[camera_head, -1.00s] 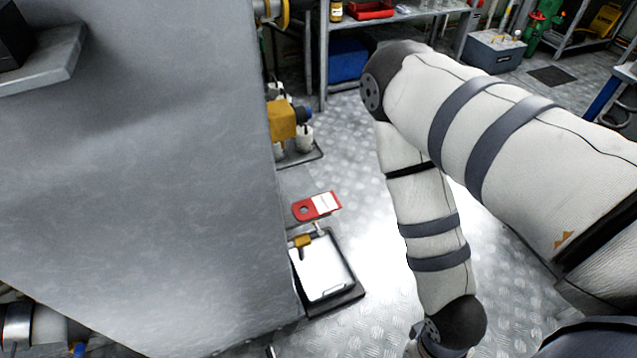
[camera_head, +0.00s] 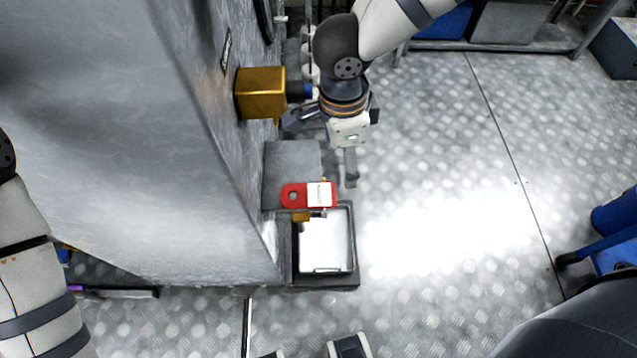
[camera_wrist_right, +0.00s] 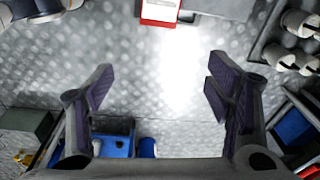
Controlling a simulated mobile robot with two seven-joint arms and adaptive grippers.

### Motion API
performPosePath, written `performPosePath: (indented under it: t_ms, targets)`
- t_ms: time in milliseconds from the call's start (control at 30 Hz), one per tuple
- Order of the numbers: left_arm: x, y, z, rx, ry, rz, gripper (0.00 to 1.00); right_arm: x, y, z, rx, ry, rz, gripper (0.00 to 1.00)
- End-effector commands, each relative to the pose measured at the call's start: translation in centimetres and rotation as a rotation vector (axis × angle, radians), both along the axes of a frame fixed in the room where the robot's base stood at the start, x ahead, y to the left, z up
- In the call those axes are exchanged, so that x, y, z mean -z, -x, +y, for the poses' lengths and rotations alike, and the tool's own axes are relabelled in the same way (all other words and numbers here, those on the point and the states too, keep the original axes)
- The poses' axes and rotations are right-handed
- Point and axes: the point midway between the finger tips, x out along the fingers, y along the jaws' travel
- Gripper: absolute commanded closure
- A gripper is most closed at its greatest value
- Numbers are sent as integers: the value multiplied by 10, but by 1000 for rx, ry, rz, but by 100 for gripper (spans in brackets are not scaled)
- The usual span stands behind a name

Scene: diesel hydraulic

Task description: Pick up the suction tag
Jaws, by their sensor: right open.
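The suction tag (camera_head: 292,195), a flat red tag with a round hole and a white label, is at the right side of the large grey cabinet, above a light tray. In the right wrist view the tag (camera_wrist_right: 159,13) shows at the top edge, partly cut off, ahead of the fingers and between their lines. My right gripper (camera_head: 322,150) is open and empty, beyond the tag in the head view and apart from it. Its two spread fingers also show in the right wrist view (camera_wrist_right: 160,90). My left arm shows at the left edge; its gripper is out of view.
A yellow block (camera_head: 259,92) with a blue end sticks out from the cabinet (camera_head: 150,150) close to my right gripper. A grey box (camera_head: 290,165) is just behind the tag. The dark-rimmed tray (camera_head: 355,240) is below it. Open metal floor (camera_head: 450,170) lies to the right.

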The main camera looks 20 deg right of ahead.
Motion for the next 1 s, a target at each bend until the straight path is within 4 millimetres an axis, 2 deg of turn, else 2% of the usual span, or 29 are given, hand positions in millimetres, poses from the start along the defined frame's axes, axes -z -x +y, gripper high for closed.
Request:
performPosePath:
  t_ms: [33,100,167,433,633,833,1000]
  targets:
    - [2,2,0,-1,-1,6,49,-13,-7,9,69,-42,7,27]
    - [2,2,0,-1,-1,8,49,-26,-11,18,126,-80,18,27]
    - [3,3,0,-1,-1,12,49,-24,-11,21,145,-94,26,27]
    - [15,14,0,0,0,48,49,44,-9,21,147,-92,33,27]
    - [18,17,0,1,0,57,49,69,-10,21,145,-92,29,27]
    - [24,23,0,2,-1,76,49,112,-9,21,145,-91,31,27]
    - [25,24,0,3,0,79,49,125,-10,21,145,-93,26,27]
